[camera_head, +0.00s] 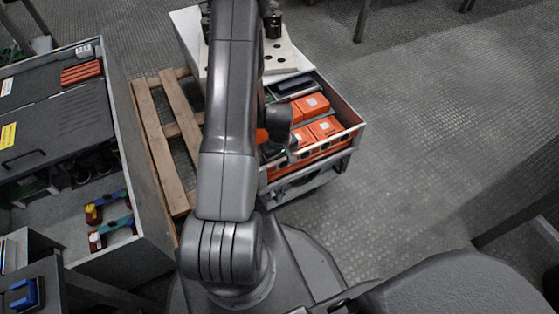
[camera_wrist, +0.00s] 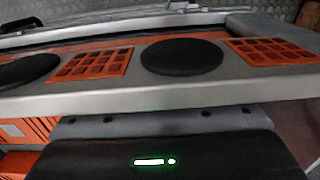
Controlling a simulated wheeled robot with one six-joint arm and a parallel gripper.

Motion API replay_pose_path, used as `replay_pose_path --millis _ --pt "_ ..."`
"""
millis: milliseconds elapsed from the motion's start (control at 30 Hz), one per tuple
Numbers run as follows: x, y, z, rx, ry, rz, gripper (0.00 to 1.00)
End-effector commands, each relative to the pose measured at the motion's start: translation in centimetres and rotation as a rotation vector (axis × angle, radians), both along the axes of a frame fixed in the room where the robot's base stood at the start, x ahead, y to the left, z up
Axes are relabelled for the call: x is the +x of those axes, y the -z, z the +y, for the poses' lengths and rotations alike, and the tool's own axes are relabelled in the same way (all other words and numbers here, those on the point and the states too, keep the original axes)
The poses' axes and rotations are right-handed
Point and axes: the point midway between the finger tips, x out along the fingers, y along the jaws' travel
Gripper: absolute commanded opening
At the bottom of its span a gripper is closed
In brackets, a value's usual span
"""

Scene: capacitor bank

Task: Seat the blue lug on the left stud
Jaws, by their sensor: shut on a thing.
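My gripper (camera_wrist: 155,150) shows in the wrist view as a dark body with a green light along the bottom edge. Its fingertips are not clearly seen. It is up against a long grey bar (camera_wrist: 160,98) and appears shut on it.
An open drawer (camera_head: 352,128) with several orange boxes (camera_head: 325,127) sits below the white top (camera_head: 284,58). A wooden pallet (camera_head: 157,130) lies left of it. The left bin (camera_head: 135,250) also holds a teal piece (camera_head: 114,229).

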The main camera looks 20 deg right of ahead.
Motion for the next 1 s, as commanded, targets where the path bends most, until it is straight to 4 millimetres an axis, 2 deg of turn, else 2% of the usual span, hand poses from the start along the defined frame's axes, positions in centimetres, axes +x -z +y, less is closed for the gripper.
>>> replay_pose_path --millis 67,100,200,567,667,1000 --pt "0.0 0.0 0.0 0.0 0.0 0.0 0.0" --pt "0.0 0.0 0.0 0.0 0.0 0.0 0.17" --pt "0.0 0.0 0.0 0.0 0.0 0.0 0.36" --pt "0.0 -0.5 0.0 0.0 0.0 0.0 0.36" --pt "0.1 -1.8 0.0 -0.001 0.0 -0.002 0.36" --pt "0.1 -9.6 -0.1 -0.002 0.0 -0.004 0.36"
